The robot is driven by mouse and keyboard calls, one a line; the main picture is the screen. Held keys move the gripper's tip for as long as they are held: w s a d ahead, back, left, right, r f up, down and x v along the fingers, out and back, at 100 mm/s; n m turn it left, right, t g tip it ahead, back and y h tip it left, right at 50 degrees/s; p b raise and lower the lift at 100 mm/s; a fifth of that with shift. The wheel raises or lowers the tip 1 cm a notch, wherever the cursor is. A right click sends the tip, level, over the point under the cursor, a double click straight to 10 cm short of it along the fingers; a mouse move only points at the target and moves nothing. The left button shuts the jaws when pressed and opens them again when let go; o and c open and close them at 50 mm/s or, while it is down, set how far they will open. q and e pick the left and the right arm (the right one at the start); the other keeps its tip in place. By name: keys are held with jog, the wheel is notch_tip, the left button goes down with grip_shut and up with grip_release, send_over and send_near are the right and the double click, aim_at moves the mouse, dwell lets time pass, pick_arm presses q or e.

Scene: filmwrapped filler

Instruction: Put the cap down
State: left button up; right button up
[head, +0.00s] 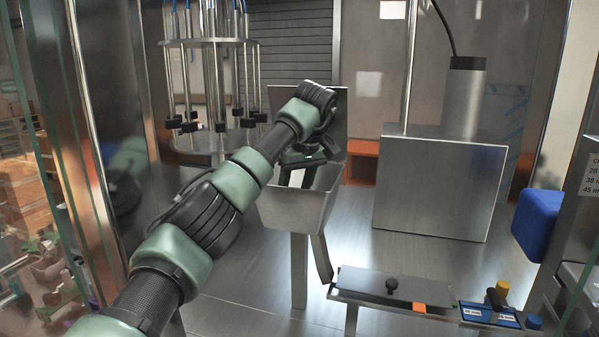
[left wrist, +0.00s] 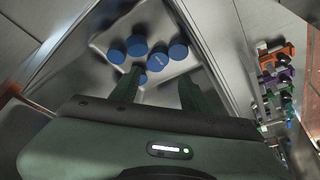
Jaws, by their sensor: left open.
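Several round blue caps lie loose on the bottom of the metal hopper in the left wrist view, among them one cap (left wrist: 137,45) at the far side and another cap (left wrist: 178,50) to its right. One cap (left wrist: 140,78) lies close beside the tip of my left finger; I cannot tell if they touch. My right gripper is not in view.
A steel box (head: 440,190) stands right of the hopper. A knobbed plate (head: 365,283) and a blue labelled holder (head: 482,314) sit at front right. A blue bin (head: 538,222) hangs at the right. A nozzle carousel (head: 210,42) stands behind my left arm. Coloured clamps (left wrist: 272,75) show beyond the hopper.

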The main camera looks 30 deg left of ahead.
pick_arm(q)
jog(key=v, duration=0.8)
jog(key=shift+r, duration=0.3)
jog(key=shift+s+d, duration=0.1)
jog(key=shift+f, duration=0.1)
